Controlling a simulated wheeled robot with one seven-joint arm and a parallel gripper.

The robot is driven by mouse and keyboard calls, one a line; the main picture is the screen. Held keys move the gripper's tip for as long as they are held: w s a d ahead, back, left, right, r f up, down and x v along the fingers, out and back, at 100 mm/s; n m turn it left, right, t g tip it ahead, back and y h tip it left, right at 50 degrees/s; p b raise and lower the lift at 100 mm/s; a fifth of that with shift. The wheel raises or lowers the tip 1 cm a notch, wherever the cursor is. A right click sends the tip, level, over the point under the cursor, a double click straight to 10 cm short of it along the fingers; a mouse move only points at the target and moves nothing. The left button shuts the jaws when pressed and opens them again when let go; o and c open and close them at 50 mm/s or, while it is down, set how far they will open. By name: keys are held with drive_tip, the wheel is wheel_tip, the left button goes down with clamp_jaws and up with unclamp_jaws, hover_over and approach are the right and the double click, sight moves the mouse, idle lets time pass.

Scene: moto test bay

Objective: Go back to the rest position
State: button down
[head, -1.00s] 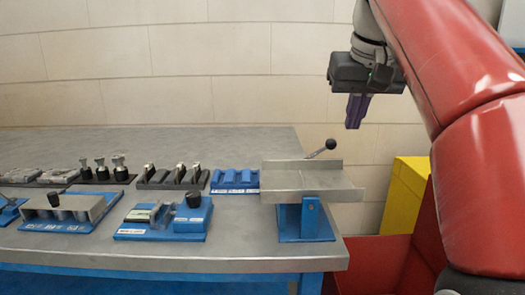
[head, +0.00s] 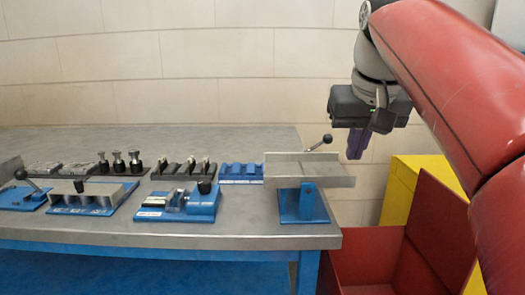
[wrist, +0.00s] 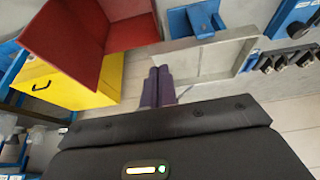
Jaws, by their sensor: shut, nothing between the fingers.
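My gripper (head: 358,144) hangs at the right of the head view, in the air beyond the table's right end. Its purple fingers are together with nothing between them. In the wrist view the shut fingers (wrist: 158,88) point toward the metal tray on its blue stand. In the head view this tilting metal tray (head: 310,170), with a black ball lever, stands at the table's right end, left of and below my gripper. My gripper is apart from it.
The grey table (head: 110,226) carries several blue fixtures, including a clamp fixture (head: 180,206) and a blue rack (head: 241,173). A red open bin (head: 370,258) and a yellow box (head: 403,190) stand right of the table, below my arm. The wall is behind.

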drive_tip(key=s+f, duration=0.5)
drive_tip(key=f, duration=0.4)
drive_tip(key=s+f, duration=0.5)
drive_tip(key=f, duration=0.4)
drive_tip(key=s+f, duration=0.5)
drive_tip(key=f, duration=0.5)
drive_tip(key=shift+s+t, duration=0.3)
drive_tip(key=shift+t, duration=0.1)
drive_tip(key=shift+a+r, duration=0.1)
